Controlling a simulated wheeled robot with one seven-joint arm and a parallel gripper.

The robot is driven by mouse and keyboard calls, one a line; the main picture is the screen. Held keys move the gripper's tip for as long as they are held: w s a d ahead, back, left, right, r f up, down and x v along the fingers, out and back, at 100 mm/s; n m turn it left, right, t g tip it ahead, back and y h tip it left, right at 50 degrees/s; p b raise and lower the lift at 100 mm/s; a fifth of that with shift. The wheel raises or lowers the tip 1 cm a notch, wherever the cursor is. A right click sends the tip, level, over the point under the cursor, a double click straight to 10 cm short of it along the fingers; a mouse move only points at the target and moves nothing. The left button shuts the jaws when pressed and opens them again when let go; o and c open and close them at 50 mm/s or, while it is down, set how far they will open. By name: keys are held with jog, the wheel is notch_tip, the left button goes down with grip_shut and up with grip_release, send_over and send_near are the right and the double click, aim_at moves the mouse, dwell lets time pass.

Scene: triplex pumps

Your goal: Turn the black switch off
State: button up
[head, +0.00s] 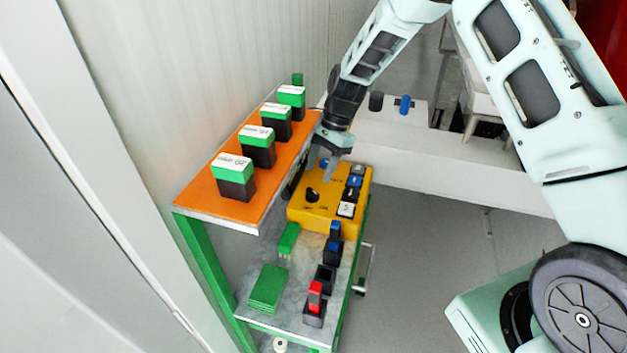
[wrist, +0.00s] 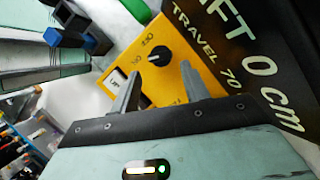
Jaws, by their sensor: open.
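The black switch (head: 312,194) is a small round knob on the top face of a yellow control box (head: 330,217). In the wrist view the black switch (wrist: 159,55) shows beyond my fingertips, with small labels beside it; I cannot tell for sure which label it points to. My gripper (head: 322,168) is above the far part of the yellow box, beyond the knob. In the wrist view my gripper (wrist: 160,70) is open and empty, its two fingers spread on either side of the line to the knob. No contact with the knob is visible.
An orange shelf (head: 205,192) with several green-and-black blocks stands left of the box. Push buttons (head: 346,209) line the box's right side. A grey lower shelf (head: 300,272) holds green plates (head: 267,288) and a red piece (head: 315,295).

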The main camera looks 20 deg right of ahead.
aim_at(313, 191)
jog(key=p+x, duration=0.1)
jog(key=x, duration=0.4)
jog(key=shift+s+a+f, duration=0.1)
jog(key=shift+a+f, duration=0.05)
jog(key=shift+f, duration=0.25)
jog(key=shift+c, duration=0.3)
jog(key=c, duration=0.7)
